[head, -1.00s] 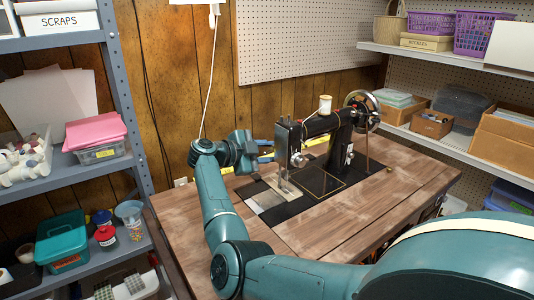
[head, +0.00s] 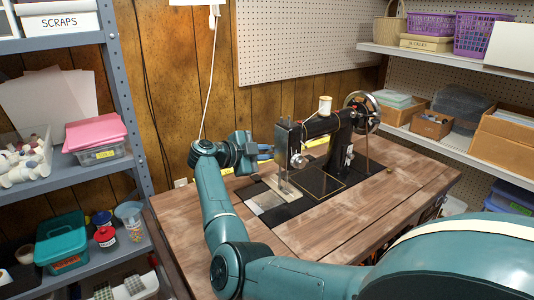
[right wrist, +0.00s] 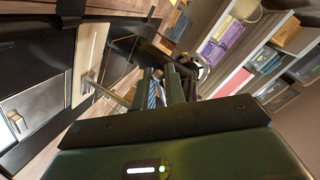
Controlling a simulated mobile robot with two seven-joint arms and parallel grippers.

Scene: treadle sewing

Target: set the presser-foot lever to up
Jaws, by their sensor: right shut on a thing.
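The black sewing machine (head: 320,126) stands on the wooden table, its needle end facing left. My right gripper (head: 270,152) is at the back left side of the machine's head, fingers pointing right toward it. In the right wrist view, the two dark fingers (right wrist: 163,76) are close together beside the machine, shut on a small part. This is likely the presser-foot lever, but the fingers and the machine's head mostly hide it, so its position cannot be told. The needle plate area (head: 267,201) lies below. My left gripper is not in view.
The wooden table (head: 390,195) is clear in front and to the right of the machine. A white thread spool (head: 325,106) stands on top and a handwheel (head: 362,109) is at the right end. Shelves (head: 75,172) flank the table.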

